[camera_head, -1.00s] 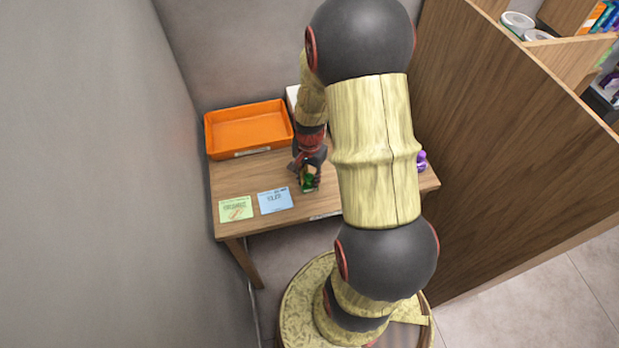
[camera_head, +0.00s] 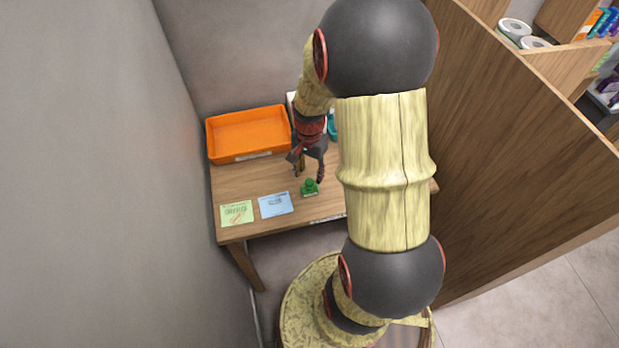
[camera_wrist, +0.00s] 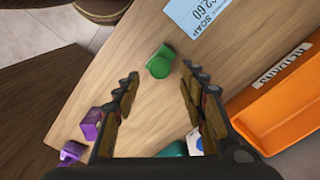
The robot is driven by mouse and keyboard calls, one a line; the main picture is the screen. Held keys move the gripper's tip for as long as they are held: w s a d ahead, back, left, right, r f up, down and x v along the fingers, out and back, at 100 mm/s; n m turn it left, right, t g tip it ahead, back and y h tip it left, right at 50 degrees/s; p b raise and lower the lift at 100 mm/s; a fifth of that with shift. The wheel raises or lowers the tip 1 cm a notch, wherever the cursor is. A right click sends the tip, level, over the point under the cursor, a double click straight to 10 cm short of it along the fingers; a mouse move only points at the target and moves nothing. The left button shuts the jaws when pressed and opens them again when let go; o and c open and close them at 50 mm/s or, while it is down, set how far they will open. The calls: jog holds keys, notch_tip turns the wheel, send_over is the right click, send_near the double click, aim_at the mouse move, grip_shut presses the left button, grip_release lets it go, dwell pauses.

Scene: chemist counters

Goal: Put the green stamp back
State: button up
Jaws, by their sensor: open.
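The green stamp (camera_head: 310,187) stands upright on the wooden table, near its front edge and to the right of the blue card. It also shows in the wrist view (camera_wrist: 159,63), apart from the fingers and just beyond the gap between their tips. My gripper (camera_head: 309,176) is open and empty, above and behind the stamp in the head view. In the wrist view its two fingers (camera_wrist: 160,80) are spread wide with nothing between them.
An orange tray (camera_head: 248,157) sits at the table's back left. A green card (camera_head: 236,213) and a blue price card (camera_head: 275,203) lie at the front left. Purple items (camera_wrist: 92,124) and a teal item (camera_wrist: 172,150) stand near the gripper. A wooden partition (camera_head: 520,170) bounds the right.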

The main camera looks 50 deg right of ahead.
aim_at(309, 182)
jog(key=w+a+r+n+t+p, duration=0.1)
jog(key=a+r+n, duration=0.3)
jog(key=r, duration=0.5)
jog(key=a+r+n+t, duration=0.1)
jog(key=a+r+n, duration=0.1)
jog(key=a+r, duration=0.55)
jog(key=s+a+r+n+t, duration=0.3)
jog(key=s+a+r+n, duration=0.5)
jog(key=a+r, duration=0.3)
jog(key=shift+s+r+n+t, duration=0.3)
jog(key=shift+r+n, duration=0.2)
jog(key=shift+n, duration=0.2)
jog(key=shift+a, duration=0.1)
jog(key=shift+f+b, duration=1.1)
jog(key=shift+f, duration=0.05)
